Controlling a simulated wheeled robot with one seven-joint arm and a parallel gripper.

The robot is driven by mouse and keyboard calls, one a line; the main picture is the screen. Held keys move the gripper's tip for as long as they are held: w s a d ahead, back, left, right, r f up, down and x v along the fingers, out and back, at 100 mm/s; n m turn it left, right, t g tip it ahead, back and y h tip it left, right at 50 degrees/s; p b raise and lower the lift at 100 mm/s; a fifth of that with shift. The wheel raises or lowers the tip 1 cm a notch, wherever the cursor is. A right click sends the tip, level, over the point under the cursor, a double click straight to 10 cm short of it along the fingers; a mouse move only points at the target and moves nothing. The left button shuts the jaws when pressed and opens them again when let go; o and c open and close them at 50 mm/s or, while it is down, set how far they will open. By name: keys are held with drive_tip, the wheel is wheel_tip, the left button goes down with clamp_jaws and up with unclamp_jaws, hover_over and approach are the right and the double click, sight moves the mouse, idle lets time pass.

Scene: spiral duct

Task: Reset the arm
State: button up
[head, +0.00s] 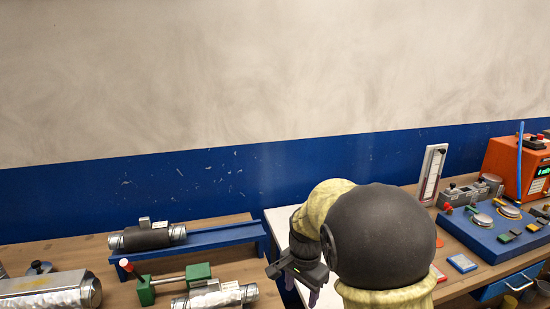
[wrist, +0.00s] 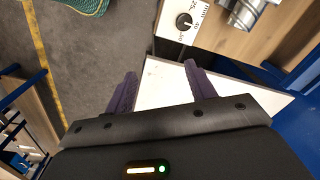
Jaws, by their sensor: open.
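My gripper (wrist: 162,88) shows in the wrist view with its two purple fingers spread apart and nothing between them. Beyond the fingers are a white board (wrist: 162,84) and grey floor. In the head view my gripper (head: 313,291) hangs low near the bottom middle, beside the white surface (head: 280,226), partly hidden by my own arm. My arm is bent, with its large dark round joint in front.
A blue bench (head: 225,234) carries a dark-wrapped duct piece (head: 147,236) at left. A green clamp (head: 198,273) and a silver duct (head: 45,293) lie in front. A blue panel (head: 490,235) and an orange device (head: 510,160) stand at right.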

drive_tip(key=s+d+f+n+t, duration=0.1)
drive_tip(key=s+d+n, duration=0.3)
drive_tip(key=s, duration=0.3)
drive_tip(key=s+d+n+t, duration=0.1)
drive_tip(key=s+d+n, duration=0.3)
drive_tip(key=s, duration=0.4)
drive_tip(key=shift+d+f+n, duration=0.35)
drive_tip(key=shift+d+n, duration=0.05)
drive_tip(key=shift+d, duration=0.1)
